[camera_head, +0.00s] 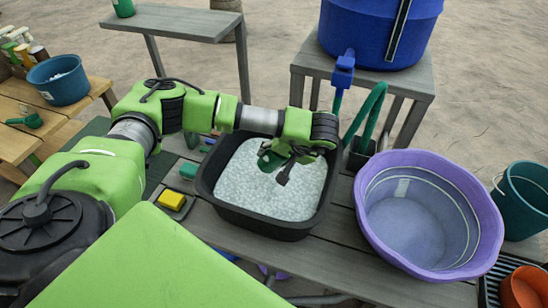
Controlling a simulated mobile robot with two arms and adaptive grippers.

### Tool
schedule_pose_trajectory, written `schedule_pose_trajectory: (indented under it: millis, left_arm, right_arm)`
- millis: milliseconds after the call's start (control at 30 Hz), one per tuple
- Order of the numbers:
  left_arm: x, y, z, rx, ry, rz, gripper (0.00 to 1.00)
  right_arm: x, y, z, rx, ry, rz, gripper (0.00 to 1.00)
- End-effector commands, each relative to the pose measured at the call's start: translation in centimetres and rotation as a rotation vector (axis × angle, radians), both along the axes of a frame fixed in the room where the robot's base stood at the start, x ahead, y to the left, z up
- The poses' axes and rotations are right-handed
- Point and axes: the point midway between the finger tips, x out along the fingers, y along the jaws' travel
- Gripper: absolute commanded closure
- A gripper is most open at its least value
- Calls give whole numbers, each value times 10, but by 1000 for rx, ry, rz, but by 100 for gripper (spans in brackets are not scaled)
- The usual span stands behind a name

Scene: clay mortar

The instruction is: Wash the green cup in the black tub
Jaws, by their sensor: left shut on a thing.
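The black tub (258,226) stands on the grey wooden table and is filled with whitish, foamy-looking water (250,185). My left arm reaches in from the left, and my left gripper (284,170) is over the tub, pointing down. It is shut on a dark green cup (268,160), at or just above the water. The gripper hides part of the cup, so I cannot tell whether it touches the water. My right gripper is not in view.
A purple basin (480,215) stands right of the tub. A blue barrel (365,35) with a tap is behind. A yellow sponge (171,200) and a teal block (189,171) lie left of the tub. A teal bucket (525,200) and terracotta pot (524,288) are far right.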

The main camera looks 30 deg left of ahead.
Motion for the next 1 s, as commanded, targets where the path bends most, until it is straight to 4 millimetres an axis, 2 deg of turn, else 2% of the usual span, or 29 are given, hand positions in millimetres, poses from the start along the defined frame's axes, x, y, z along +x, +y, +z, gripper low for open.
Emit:
schedule_pose_trajectory:
  millis: [33, 700, 1000]
  left_arm:
    - [0, 0, 9, 0, -1, 0, 77]
    - [1, 0, 77, 1, -2, 0, 77]
    - [0, 0, 94, 1, 0, 0, 77]
  right_arm:
    - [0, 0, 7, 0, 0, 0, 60]
    - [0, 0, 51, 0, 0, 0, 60]
    - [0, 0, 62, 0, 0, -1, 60]
